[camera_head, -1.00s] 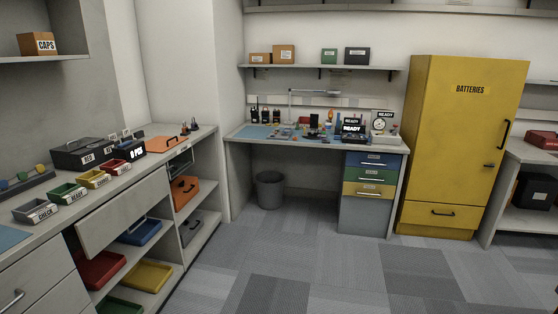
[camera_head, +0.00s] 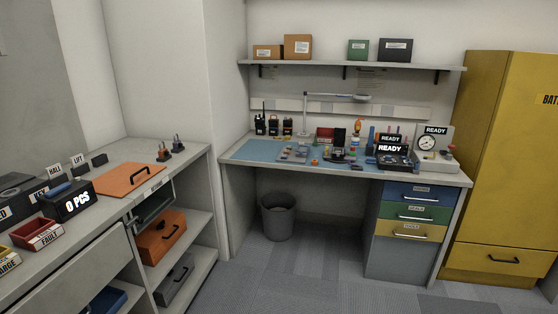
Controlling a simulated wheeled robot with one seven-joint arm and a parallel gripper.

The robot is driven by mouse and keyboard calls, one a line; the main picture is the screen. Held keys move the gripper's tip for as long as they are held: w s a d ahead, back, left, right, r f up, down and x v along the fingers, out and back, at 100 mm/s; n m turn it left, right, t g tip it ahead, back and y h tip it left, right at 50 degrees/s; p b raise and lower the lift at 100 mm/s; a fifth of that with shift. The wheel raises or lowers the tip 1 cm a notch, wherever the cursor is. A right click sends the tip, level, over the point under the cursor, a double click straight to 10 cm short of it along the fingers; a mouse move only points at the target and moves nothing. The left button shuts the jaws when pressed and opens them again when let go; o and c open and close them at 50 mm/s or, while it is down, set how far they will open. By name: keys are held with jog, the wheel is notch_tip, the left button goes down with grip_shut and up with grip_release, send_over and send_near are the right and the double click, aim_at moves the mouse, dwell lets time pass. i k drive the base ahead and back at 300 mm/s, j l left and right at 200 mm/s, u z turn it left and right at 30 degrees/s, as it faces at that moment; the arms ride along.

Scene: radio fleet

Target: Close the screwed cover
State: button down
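No screwed cover can be made out at this distance. A workbench (camera_head: 452,180) stands ahead, with a blue mat (camera_head: 258,151) on its top. Several dark radios (camera_head: 274,125) stand in a row at the back left of the mat. Small parts (camera_head: 294,153) lie around the middle of the bench, too small to tell apart. Devices marked READY (camera_head: 392,150) stand on the right part of the bench, beside a gauge (camera_head: 428,142). My gripper is not in view.
A waste bin (camera_head: 278,217) stands under the bench. A yellow cabinet (camera_head: 500,160) is at right. The floor (camera_head: 300,275) ahead is clear.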

aim_at(339, 134)
jog(key=i, duration=2)
jog(key=i+z, duration=0.15)
jog(key=i, duration=0.4)
jog(key=i+j+z, duration=0.1)
jog(key=i, duration=0.4)
jog(key=i+j+z, duration=0.15)
jog(key=i, duration=0.35)
jog(key=z, duration=0.15)
jog(key=i+j, duration=0.05)
jog(key=j, duration=0.05)
